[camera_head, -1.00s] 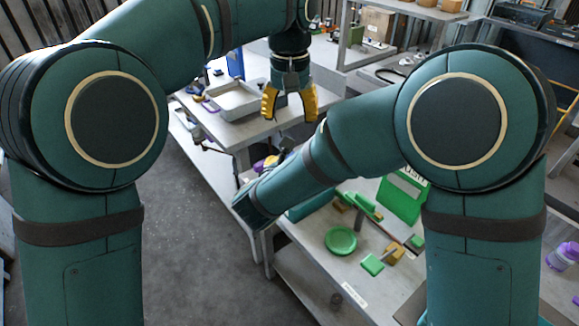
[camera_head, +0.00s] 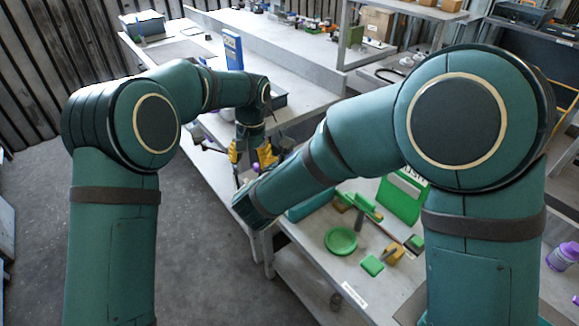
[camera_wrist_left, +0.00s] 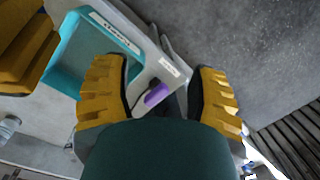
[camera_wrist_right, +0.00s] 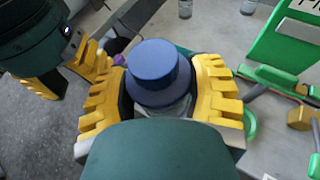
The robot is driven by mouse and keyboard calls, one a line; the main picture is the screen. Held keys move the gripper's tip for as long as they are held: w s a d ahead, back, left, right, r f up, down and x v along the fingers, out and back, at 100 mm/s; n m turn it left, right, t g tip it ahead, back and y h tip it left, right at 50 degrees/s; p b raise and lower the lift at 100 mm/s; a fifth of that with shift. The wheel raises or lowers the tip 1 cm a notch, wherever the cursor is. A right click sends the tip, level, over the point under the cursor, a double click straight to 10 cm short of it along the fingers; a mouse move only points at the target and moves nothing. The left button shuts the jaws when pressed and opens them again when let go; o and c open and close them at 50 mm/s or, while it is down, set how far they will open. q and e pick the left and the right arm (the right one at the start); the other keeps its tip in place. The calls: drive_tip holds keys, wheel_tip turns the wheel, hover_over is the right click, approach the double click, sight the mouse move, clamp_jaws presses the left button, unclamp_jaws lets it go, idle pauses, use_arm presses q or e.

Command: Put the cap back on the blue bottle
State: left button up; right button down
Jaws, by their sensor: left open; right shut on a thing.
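My right gripper (camera_wrist_right: 162,88) is shut on a bottle (camera_wrist_right: 165,108), with a blue stepped round part (camera_wrist_right: 152,70) on top and a clear body below, seen from above in the right wrist view. I cannot tell whether the blue part is a cap. In the head view my right arm hides this gripper. My left gripper (camera_head: 252,158) is open beside the right forearm. In the left wrist view its fingers (camera_wrist_left: 158,92) stand apart, with a small purple piece (camera_wrist_left: 156,95) between them in the picture; contact is not visible. The purple piece may be a cap.
A teal tray (camera_wrist_left: 76,95) lies close by in the left wrist view. A green plate (camera_head: 341,241), green blocks (camera_head: 372,265) and a green panel (camera_head: 403,198) are on the right bench. A purple-capped bottle (camera_head: 563,255) stands far right. A blue binder (camera_head: 232,50) stands on the back bench.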

drive_tip(key=shift+s+r, duration=0.1)
use_arm(q)
drive_tip(key=s+f+n+h, duration=0.1)
drive_tip(key=s+f+h, duration=0.1)
drive_tip(key=s+f, duration=0.6)
drive_tip(key=s+f+n+h, duration=0.15)
drive_tip(key=s+f, duration=0.25)
drive_tip(key=f, duration=0.8)
drive_tip(key=s+f+n+t, duration=0.1)
drive_tip(key=s+f, duration=0.1)
drive_tip(key=s, duration=0.5)
drive_tip(key=s+f+n+t+h, duration=0.1)
drive_tip(key=s+f, duration=0.1)
drive_tip(key=s, duration=0.6)
drive_tip(key=shift+s+f, duration=0.3)
drive_tip(key=shift+f, duration=0.05)
